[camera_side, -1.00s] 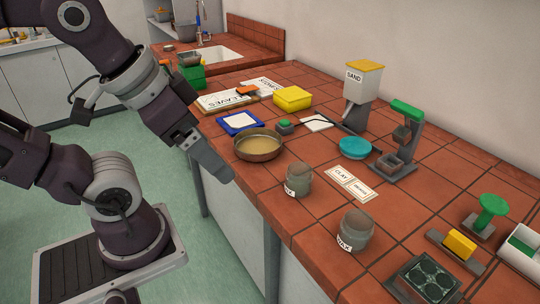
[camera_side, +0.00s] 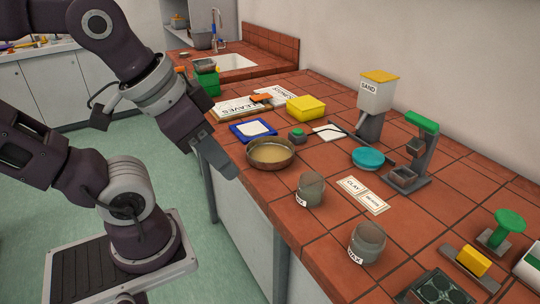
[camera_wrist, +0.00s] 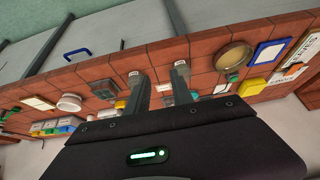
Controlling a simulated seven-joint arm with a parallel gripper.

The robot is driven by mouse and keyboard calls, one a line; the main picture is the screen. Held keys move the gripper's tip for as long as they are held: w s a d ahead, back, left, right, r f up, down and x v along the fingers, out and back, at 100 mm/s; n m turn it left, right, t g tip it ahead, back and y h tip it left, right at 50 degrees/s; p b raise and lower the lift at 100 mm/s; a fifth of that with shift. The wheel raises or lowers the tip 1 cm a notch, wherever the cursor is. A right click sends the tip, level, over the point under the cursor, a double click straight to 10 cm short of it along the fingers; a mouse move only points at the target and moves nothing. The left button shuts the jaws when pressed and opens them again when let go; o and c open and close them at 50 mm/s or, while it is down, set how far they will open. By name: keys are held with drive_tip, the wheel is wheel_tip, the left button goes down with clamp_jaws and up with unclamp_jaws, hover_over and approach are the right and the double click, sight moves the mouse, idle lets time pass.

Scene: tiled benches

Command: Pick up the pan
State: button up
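The pan (camera_side: 270,154) is a round brown pan with a tan inside. It stands upright on the red tiled bench, near its front edge. It also shows in the wrist view (camera_wrist: 234,56), upper right, to the right of my fingers. My gripper (camera_side: 228,170) hangs just off the bench's front edge, left of the pan and apart from it. In the wrist view my gripper (camera_wrist: 158,72) has its two grey fingers spread with nothing between them. I cannot tell whether the dark rod behind the pan is its handle.
A small green-topped block (camera_side: 297,134) sits close behind the pan. A blue-framed tray (camera_side: 253,130) is to its upper left. Two grey jars (camera_side: 310,188) (camera_side: 367,243) stand along the front edge. A teal disc (camera_side: 367,157) and a sand dispenser (camera_side: 376,95) are further back.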

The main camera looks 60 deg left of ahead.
drive_tip(key=m+g, duration=0.6)
drive_tip(key=m, duration=1.2)
hover_over(249, 150)
drive_tip(key=s+d, duration=0.2)
drive_tip(key=d, duration=0.3)
wheel_tip(249, 150, down, 14)
drive_tip(key=shift+m, duration=0.3)
drive_tip(key=f, duration=0.6)
drive_tip(key=shift+s+a+f, duration=0.1)
drive_tip(key=shift+a+f, duration=0.1)
drive_tip(key=shift+a, duration=0.1)
drive_tip(key=shift+f, duration=0.3)
clamp_jaws()
